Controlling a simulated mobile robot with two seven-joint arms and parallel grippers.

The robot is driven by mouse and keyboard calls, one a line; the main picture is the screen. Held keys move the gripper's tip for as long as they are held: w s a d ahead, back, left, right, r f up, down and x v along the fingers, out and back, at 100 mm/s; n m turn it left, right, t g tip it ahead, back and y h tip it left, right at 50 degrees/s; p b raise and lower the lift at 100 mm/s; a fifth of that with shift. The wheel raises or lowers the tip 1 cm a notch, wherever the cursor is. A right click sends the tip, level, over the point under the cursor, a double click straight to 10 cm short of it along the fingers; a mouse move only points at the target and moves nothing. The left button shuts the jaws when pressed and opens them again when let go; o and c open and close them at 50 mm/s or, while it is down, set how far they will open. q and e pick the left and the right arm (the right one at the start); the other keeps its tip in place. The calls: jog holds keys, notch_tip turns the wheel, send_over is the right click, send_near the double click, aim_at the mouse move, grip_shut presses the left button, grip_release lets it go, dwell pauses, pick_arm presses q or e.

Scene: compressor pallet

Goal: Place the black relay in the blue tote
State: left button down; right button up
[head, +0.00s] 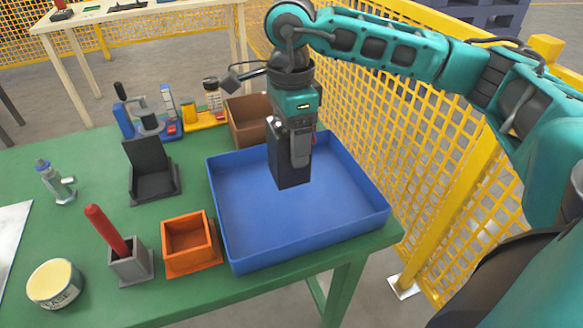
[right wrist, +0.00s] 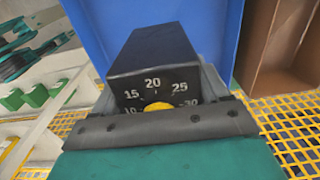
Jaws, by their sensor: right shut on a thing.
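The black relay (head: 288,176) is a dark upright block held in my right gripper (head: 298,148). In the right wrist view the relay (right wrist: 152,58) shows a face with numbers from 10 to 30 and a yellow dial at the jaws. The gripper is shut on it and points down. In the head view the relay is over the blue tote (head: 335,215), towards its back. I cannot tell how far its lower end is above the tote floor. No other item shows in the tote. My left gripper is not in view.
An orange bin (head: 189,246) stands left of the tote, and a brown bin (head: 246,122) stands behind it. A black stand (head: 151,172) and a grey holder with a red handle (head: 129,262) are further left. Yellow mesh fencing (head: 420,165) runs along the right.

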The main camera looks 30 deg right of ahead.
aim_at(291, 168)
notch_tip(291, 168, down, 6)
jog(key=shift+f, duration=0.3)
jog(key=shift+f+b, duration=0.2)
jog(key=shift+b, duration=0.2)
jog(key=o, duration=1.4)
jog(key=shift+r, duration=0.45)
notch_tip(291, 168, up, 12)
jog(key=shift+f+p, duration=0.25)
jog(key=shift+p, duration=0.5)
